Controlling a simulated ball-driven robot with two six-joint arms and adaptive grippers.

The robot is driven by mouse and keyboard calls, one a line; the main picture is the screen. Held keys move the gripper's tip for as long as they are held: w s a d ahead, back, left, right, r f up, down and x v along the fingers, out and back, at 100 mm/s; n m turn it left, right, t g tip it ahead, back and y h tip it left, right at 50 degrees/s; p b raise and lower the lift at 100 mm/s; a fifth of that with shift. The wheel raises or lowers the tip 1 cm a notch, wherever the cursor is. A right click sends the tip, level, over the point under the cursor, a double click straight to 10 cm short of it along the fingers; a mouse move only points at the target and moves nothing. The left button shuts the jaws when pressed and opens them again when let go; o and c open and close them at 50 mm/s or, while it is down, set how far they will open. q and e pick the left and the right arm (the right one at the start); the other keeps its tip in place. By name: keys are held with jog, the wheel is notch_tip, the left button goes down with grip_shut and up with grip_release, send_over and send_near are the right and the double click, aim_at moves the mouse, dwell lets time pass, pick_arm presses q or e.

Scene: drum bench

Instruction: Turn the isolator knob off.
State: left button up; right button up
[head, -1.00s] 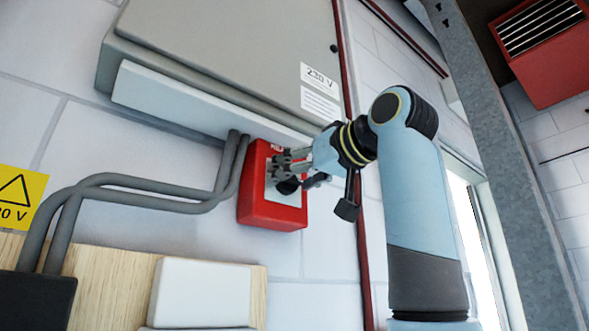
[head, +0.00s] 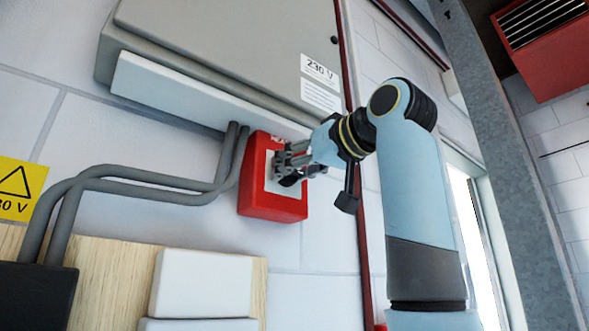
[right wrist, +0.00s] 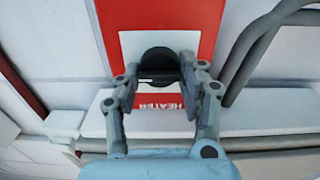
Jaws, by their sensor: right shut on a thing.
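The isolator is a red box (head: 270,205) on the white wall with a pale plate on its front. Its black round knob (right wrist: 157,62) shows in the right wrist view, in the middle of the white plate (right wrist: 187,40). The word HEATER is on the red front, upside down in that view. My right gripper (head: 284,172) is at the front of the box, and its fingers (right wrist: 159,80) are shut on the knob, one on each side. In the head view the fingers hide most of the knob. My left gripper is not in view.
A grey cabinet (head: 230,50) marked 230 V hangs above the box. Grey conduits (head: 145,185) run beside it to the left. White boxes (head: 203,283) on a wooden board (head: 110,270) sit lower left. A grey metal post (head: 510,170) stands at the right.

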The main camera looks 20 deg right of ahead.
jog(key=shift+a+f+n+b, duration=0.1)
jog(key=shift+n+b, duration=1.65)
jog(key=shift+n, duration=2.45)
jog(key=shift+a+f+n+b, duration=0.1)
jog(key=shift+n+b, duration=1.6)
jog(key=shift+n, duration=2.5)
jog(key=o, duration=1.1)
jog(key=shift+o, duration=0.2)
jog(key=shift+s, duration=0.1)
